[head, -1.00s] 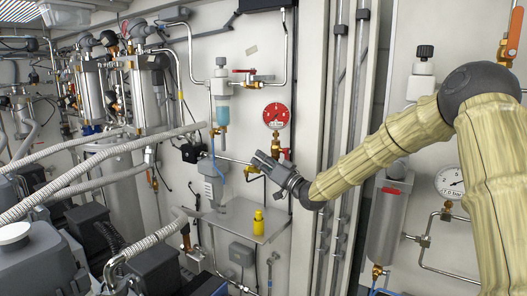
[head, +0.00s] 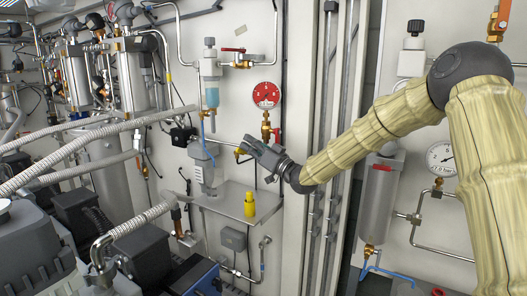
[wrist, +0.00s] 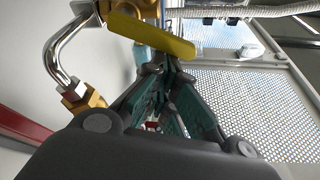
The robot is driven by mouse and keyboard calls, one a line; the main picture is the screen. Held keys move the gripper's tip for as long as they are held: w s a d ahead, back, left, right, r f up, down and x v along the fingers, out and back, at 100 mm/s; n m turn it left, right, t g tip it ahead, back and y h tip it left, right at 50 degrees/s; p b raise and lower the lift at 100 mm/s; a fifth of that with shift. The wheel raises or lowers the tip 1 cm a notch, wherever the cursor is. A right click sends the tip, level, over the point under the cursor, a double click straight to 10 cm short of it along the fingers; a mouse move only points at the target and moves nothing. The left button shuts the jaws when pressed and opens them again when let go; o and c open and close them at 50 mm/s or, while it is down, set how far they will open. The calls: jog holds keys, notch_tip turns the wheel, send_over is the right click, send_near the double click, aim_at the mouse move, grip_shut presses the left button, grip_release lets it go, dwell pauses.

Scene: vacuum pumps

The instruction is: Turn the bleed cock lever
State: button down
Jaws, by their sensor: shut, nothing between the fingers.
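A yellow lever (wrist: 150,35) sits on a brass cock (wrist: 143,8) in the wrist view, just beyond my fingertips. In the head view, the brass cock (head: 241,152) is on a pipe below the red gauge, at the tip of my gripper (head: 248,144), which partly hides it. My gripper (wrist: 167,72) is shut and empty, its teal-padded fingers pointing toward the lever's underside. I cannot tell whether the fingertips touch the lever.
A red-faced gauge (head: 266,95) stands above on brass fittings. A red-handled valve (head: 233,51) is higher up. A perforated metal shelf (head: 262,208) holds a yellow bottle (head: 249,205) below my gripper. Grey hoses (head: 85,140) cross on the left.

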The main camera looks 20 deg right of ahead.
jog(key=n+b, duration=0.1)
jog(key=b, duration=0.1)
jog(key=f+n+g+y+b, duration=0.1)
jog(key=n+b, duration=0.1)
jog(key=a+f+n+y+b, duration=0.1)
jog(key=n+b, duration=0.1)
jog(key=shift+s+a, duration=0.1)
jog(key=shift+s, duration=0.3)
jog(key=shift+n, duration=0.3)
jog(key=shift+r, duration=0.1)
